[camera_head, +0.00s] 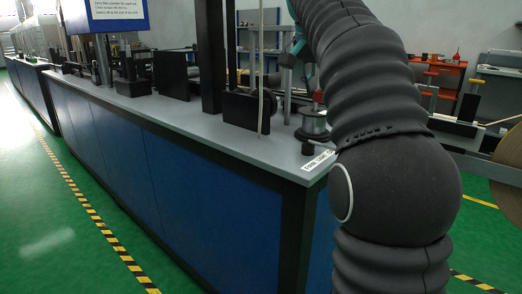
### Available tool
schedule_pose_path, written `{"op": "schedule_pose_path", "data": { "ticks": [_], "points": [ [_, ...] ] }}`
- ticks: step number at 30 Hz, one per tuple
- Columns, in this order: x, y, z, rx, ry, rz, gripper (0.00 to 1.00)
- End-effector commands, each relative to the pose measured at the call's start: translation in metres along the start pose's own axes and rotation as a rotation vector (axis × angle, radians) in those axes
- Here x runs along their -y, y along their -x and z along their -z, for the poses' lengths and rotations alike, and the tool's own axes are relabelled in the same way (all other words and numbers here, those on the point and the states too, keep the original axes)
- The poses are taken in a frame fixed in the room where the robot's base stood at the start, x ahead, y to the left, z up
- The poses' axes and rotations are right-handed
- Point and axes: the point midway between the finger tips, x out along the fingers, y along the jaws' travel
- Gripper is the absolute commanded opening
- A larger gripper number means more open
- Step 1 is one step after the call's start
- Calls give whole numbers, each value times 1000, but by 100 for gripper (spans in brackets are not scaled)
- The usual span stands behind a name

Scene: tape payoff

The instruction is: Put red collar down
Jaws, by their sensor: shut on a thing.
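My arm covers the right middle of the head view and hides most of my gripper (311,82). A teal and dark part of it shows at the arm's left edge, above the bench corner. A small red piece, which looks like the red collar (318,96), shows at its lower end. My gripper is shut on it.
The long grey bench top (215,125) has blue side panels. A black plate (240,109), a thin pale upright rod (261,75) and a dark post (210,55) stand near the gripper. A large brown roll (508,165) is at right. Green floor is free at left.

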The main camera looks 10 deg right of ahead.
Motion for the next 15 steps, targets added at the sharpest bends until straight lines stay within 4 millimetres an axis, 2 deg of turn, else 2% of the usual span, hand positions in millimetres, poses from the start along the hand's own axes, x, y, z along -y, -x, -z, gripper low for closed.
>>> {"op": "schedule_pose_path", "data": {
  "ticks": [8,15],
  "points": [
    [38,-16,-30,-2,10,3,3],
    [78,-32,-66,-1,12,3,3]
  ]
}}
